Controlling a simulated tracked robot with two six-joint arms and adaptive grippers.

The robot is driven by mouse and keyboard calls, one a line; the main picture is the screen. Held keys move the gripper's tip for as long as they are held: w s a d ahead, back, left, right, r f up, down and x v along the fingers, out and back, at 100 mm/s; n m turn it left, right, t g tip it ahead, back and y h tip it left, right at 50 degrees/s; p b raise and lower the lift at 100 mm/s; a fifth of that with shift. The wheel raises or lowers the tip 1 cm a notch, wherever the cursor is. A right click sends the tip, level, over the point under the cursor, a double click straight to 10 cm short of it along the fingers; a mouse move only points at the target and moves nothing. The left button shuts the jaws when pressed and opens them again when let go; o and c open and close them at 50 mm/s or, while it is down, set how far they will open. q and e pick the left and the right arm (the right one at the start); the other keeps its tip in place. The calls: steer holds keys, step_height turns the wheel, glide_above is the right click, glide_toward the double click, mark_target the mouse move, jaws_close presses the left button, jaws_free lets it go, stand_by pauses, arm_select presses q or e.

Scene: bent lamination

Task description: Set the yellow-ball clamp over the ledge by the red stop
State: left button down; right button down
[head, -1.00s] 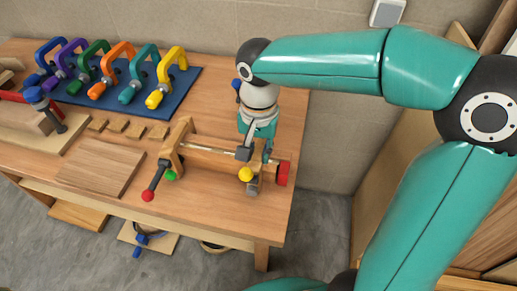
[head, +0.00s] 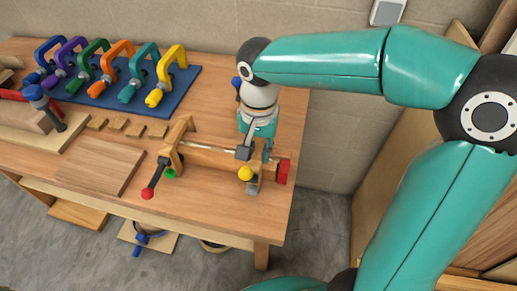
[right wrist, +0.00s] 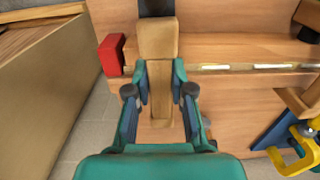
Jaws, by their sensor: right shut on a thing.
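My right gripper (head: 258,152) is at the right end of the workbench. In the right wrist view its fingers (right wrist: 158,95) close on both sides of a tan wooden body (right wrist: 158,42), part of the yellow-ball clamp. The yellow ball (head: 246,174) shows just below the gripper in the head view; it is hidden in the wrist view. The red stop (head: 284,170) stands just right of the clamp, with a small gap, and also shows in the wrist view (right wrist: 112,55). The ledge (head: 212,160) runs left from there. Whether the clamp touches it is unclear. My left gripper is out of view.
A wooden clamp with a red-ball handle (head: 149,193) stands at the ledge's left end. Several coloured C-clamps stand on a blue board (head: 190,82) at the back. Small wooden blocks (head: 134,130) and a flat board (head: 100,167) lie left. The bench's front edge is close.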

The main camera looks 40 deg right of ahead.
steer(key=shift+s+f, duration=0.1)
steer(key=shift+f, duration=0.1)
steer(key=c, duration=0.9)
jaws_free()
steer(key=shift+c, duration=0.2)
steer(key=shift+r, duration=0.1)
step_height(320, 180, up, 12)
steer(key=shift+r+p, duration=2.95)
steer(key=shift+p, duration=0.05)
